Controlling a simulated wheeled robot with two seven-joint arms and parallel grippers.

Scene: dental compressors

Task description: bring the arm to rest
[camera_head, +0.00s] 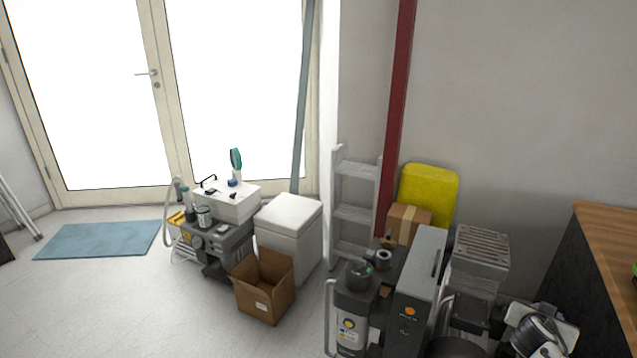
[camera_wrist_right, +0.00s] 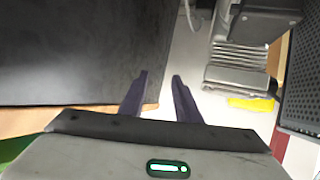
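My right gripper (camera_wrist_right: 160,88) shows in the right wrist view with its two dark fingers apart. Nothing is between the fingers, and pale floor shows past them. A black cabinet side (camera_wrist_right: 75,55) is to the left of the fingers in that view, and a grey ribbed unit (camera_wrist_right: 240,62) is to the right. My left gripper is not in view. I cannot make out my right gripper in the head view.
In the head view, a tall grey compressor cabinet (camera_head: 417,290) and a ribbed unit (camera_head: 480,265) crowd the lower right, beside a wood-topped counter (camera_head: 608,222). A cardboard box (camera_head: 265,290), white bin (camera_head: 290,235) and ladder (camera_head: 356,190) stand further left. Floor is clear at lower left.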

